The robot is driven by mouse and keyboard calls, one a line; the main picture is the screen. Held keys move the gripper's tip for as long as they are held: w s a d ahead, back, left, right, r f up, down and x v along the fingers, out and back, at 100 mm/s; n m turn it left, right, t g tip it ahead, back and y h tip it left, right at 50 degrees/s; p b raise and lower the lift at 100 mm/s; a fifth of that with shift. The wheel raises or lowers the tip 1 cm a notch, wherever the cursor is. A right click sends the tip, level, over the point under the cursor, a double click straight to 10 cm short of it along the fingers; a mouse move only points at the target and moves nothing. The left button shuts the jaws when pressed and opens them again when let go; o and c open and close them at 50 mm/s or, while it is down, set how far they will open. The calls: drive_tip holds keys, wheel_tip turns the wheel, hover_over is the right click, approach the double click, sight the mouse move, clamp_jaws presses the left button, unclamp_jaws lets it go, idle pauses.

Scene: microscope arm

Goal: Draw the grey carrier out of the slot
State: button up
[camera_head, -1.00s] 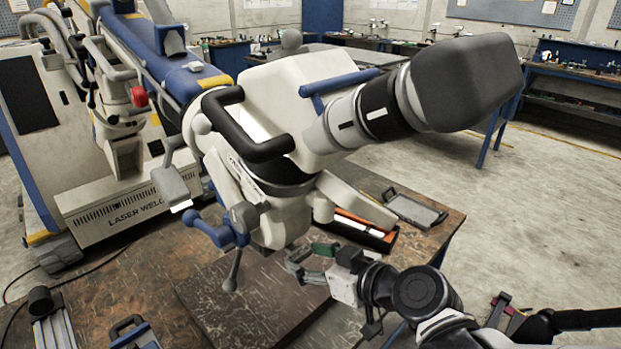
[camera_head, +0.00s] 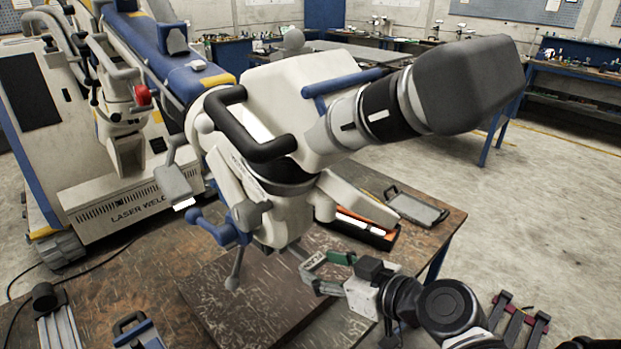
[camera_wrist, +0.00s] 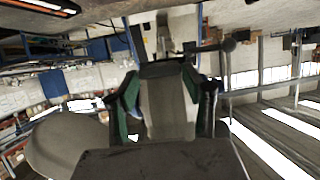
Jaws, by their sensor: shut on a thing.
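The grey carrier (camera_wrist: 165,104) is a flat grey piece between the green-padded fingers of my gripper (camera_wrist: 160,92) in the wrist view. My gripper is shut on it. In the head view my gripper (camera_head: 312,268) is low, to the right of the microscope's lower end, above the table. The carrier is too small there to tell from the fingers. The white microscope head (camera_head: 285,105) with its grey-ended eyepiece tube stands above and to the left of my gripper. I cannot make out the slot, or whether the carrier is still partly in it.
A worn brown table (camera_head: 150,265) lies below, with a dark square plate (camera_head: 235,305) on it. An open box with orange contents (camera_head: 362,230) and a grey tray (camera_head: 418,208) lie behind my gripper. A blue lever (camera_head: 218,230) hangs at the left.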

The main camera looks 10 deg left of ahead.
drive_tip(key=s+d+p, duration=0.1)
drive_tip(key=s+d, duration=0.3)
drive_tip(key=d, duration=0.1)
drive_tip(key=shift+s+d, duration=0.2)
drive_tip(key=shift+d, duration=0.1)
idle(1.4)
drive_tip(key=shift+w, duration=0.1)
